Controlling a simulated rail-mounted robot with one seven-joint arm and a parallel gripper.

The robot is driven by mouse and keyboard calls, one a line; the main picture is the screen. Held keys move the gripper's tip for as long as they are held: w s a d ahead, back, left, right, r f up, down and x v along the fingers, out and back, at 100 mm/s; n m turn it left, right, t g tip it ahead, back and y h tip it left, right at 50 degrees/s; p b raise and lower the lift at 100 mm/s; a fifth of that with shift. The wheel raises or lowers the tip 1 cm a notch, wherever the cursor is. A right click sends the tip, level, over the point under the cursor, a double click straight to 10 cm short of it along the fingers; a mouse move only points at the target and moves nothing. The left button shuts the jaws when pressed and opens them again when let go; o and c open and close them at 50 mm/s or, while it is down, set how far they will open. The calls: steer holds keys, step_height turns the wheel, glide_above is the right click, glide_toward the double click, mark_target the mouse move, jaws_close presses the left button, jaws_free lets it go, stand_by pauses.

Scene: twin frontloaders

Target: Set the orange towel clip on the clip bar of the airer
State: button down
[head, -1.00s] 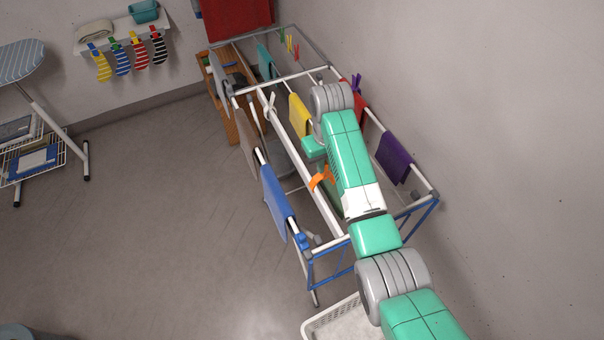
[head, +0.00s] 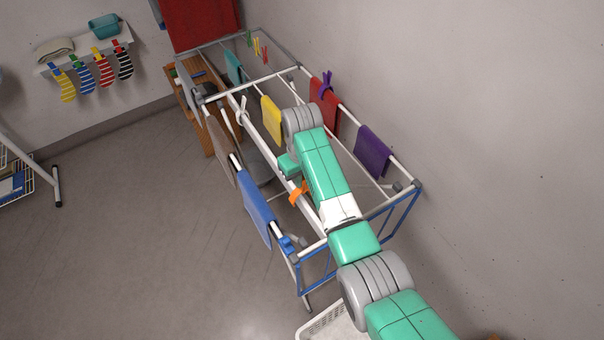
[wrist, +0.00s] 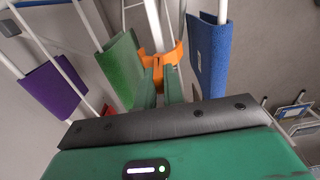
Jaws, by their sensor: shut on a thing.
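The orange towel clip (head: 298,192) is in my gripper, over the near half of the airer; it also shows in the wrist view (wrist: 162,58). My gripper (wrist: 161,82) is shut on it, and its fingers point at the white clip bar (wrist: 154,22). The clip's prongs are at the bar in the wrist view, but I cannot tell whether they are around it. In the head view the clip bar (head: 266,138) runs lengthwise along the airer (head: 384,228), and my arm hides part of the airer.
A blue towel (wrist: 208,58) and a green towel (wrist: 121,69) hang close on either side of the clip. Yellow (head: 271,120), red (head: 322,104) and purple (head: 372,152) towels hang on the airer. A white clip (head: 242,110) is farther up. A white basket (head: 328,322) stands at the near end.

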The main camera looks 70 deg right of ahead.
steer(key=shift+f+b, duration=0.9)
steer(key=shift+f, duration=1.25)
steer(key=c, duration=0.8)
jaws_free()
steer(key=shift+o, duration=0.2)
steer(key=o, duration=0.6)
steer(key=shift+c, duration=0.2)
steer(key=shift+r, duration=0.1)
step_height(320, 180, up, 8)
steer(key=shift+f+b, duration=0.15)
steer(key=shift+b, duration=0.2)
